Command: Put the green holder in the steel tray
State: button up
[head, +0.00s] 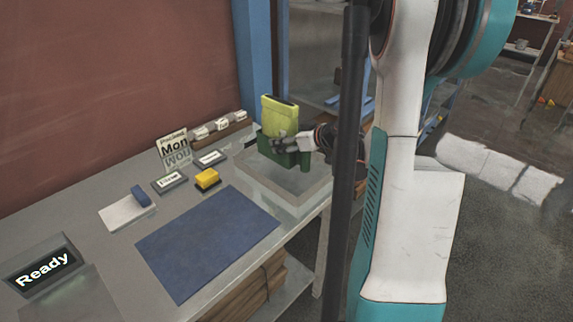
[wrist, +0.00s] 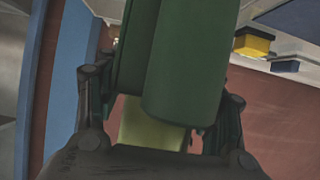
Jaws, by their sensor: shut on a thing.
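The dark green holder (head: 272,153) is in my gripper (head: 287,144), over the far part of the steel tray (head: 292,183) in the head view. A yellow-green box (head: 277,115) stands upright in or behind the holder. I cannot tell whether the holder touches the tray. In the wrist view my gripper (wrist: 170,95) is shut around a rounded part of the green holder (wrist: 187,65). The yellow-green box (wrist: 150,125) shows partly behind it. My gripper hides part of the holder in the head view.
A blue mat (head: 207,242) lies in front of the tray. A yellow-topped block (head: 207,179), label plates (head: 169,182) and a "Mon" sign (head: 175,152) stand to the left. A "Ready" display (head: 42,269) is at the near left. A blue post (head: 254,50) rises behind the table.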

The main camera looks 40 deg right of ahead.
aim_at(286, 159)
notch_tip(286, 159, down, 7)
jog(key=shift+f+b, duration=0.15)
jog(key=shift+b, duration=0.9)
jog(key=o, duration=0.7)
jog(key=shift+c, duration=0.2)
jog(key=o, duration=0.4)
